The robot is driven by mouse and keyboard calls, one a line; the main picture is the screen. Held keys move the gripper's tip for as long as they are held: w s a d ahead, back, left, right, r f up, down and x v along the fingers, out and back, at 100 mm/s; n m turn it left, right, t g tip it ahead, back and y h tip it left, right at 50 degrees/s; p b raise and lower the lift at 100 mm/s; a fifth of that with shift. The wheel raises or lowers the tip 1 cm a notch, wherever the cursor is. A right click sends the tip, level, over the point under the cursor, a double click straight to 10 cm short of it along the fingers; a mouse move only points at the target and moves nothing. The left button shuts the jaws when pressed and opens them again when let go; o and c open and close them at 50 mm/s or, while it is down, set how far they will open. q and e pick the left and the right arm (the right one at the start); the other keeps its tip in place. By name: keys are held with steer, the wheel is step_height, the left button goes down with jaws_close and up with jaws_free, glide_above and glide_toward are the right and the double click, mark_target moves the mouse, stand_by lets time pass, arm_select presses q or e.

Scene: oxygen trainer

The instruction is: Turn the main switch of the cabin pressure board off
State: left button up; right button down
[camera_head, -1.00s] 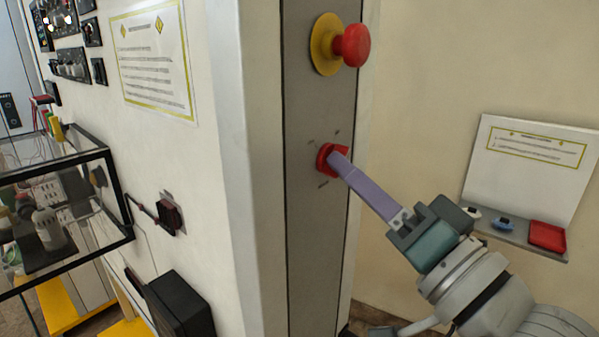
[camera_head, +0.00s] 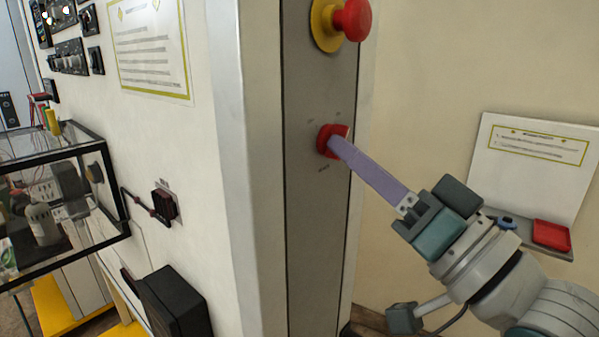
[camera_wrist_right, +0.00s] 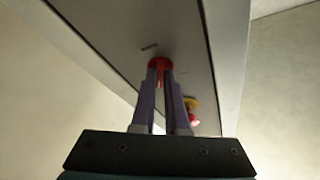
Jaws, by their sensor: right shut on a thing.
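The red main switch (camera_head: 330,139) sits on the grey panel (camera_head: 310,210), below a larger red emergency button (camera_head: 351,18) on a yellow base. My right gripper (camera_head: 342,147) has its purple fingers at the switch knob. In the right wrist view the fingers (camera_wrist_right: 160,72) are closed around the red knob (camera_wrist_right: 160,63), one on each side. The fingers cover part of the knob, and small marks are printed around it, too small to read. My left gripper does not show.
A glass case (camera_head: 60,205) with a black frame sticks out at the left. A black box (camera_head: 172,303) is on the white wall below a dark red fitting (camera_head: 163,205). A shelf with a red tray (camera_head: 552,235) is at the right.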

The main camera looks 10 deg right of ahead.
steer(key=shift+w+d+r+n+g+y+b, duration=0.15)
steer(key=shift+n+g+y+b, duration=1.25)
steer(key=shift+n, duration=2.15)
steer(key=shift+w+d+f+n+g+y+b, duration=0.15)
steer(key=shift+n+g+y+b, duration=1.3)
steer(key=shift+n, duration=2.05)
steer(key=shift+w+d+r+n+g+y+b, duration=0.2)
steer(key=shift+n+g+y+b, duration=0.55)
steer(key=shift+n+b, duration=2.05)
steer(key=shift+n+p, duration=0.8)
steer(key=shift+n, duration=0.15)
steer(key=c, duration=0.9)
jaws_free()
steer(key=shift+d+f, duration=0.1)
steer(key=b+v, duration=0.4)
steer(key=v, duration=0.6)
steer(key=shift+b, duration=0.3)
